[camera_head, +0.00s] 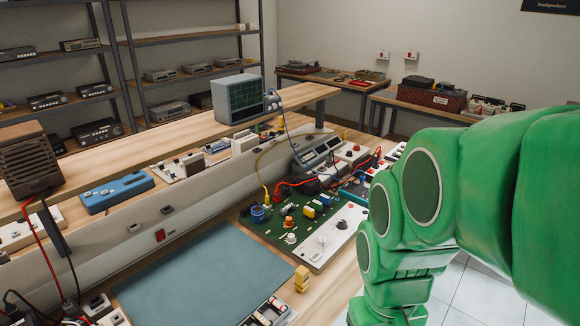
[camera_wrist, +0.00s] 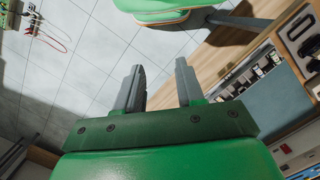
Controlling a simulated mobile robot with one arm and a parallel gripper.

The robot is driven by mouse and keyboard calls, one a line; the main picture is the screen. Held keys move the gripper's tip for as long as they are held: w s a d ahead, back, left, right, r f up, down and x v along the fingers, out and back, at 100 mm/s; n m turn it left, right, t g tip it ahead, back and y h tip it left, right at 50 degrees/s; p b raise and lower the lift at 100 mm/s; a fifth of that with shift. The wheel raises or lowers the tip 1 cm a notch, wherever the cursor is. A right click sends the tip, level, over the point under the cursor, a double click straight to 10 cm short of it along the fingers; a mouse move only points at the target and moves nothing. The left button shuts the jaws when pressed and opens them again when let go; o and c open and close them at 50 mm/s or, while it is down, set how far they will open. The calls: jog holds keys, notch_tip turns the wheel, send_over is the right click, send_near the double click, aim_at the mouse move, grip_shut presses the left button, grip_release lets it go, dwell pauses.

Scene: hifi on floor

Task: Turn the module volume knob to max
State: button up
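A white module panel (camera_head: 328,236) lies on the workbench beside a green circuit board (camera_head: 290,220). The module is not recognisable in the wrist view.
A blue-grey mat (camera_head: 200,280) covers the front of the bench. A small yellow block (camera_head: 302,279) stands at its right edge, near a parts tray (camera_head: 268,311). Red and yellow leads run behind the panel. A raised shelf holds an oscilloscope (camera_head: 238,98). Tiled floor lies right of the bench.

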jog(key=o, duration=0.3)
jog(key=w+n, duration=0.2)
jog(key=w, duration=0.2)
jog(key=w+n, duration=0.2)
jog(key=w, duration=0.3)
jog(key=w+n, duration=0.2)
jog(key=w, duration=0.3)
jog(key=shift+w+r+n+t, duration=0.15)
jog(key=shift+r+n+t, duration=0.15)
jog(key=shift+n, duration=0.1)
jog(key=n+t, duration=0.1)
jog(key=n, duration=1.5)
send_near(323, 239)
jog(key=shift+s+f, duration=0.2)
jog(key=shift+s, duration=0.35)
jog(key=shift+w+f+n, duration=0.45)
jog(key=shift+w+n, duration=0.1)
jog(key=shift+n, duration=0.05)
jog(key=shift+f, duration=3.8)
jog(key=c, duration=1)
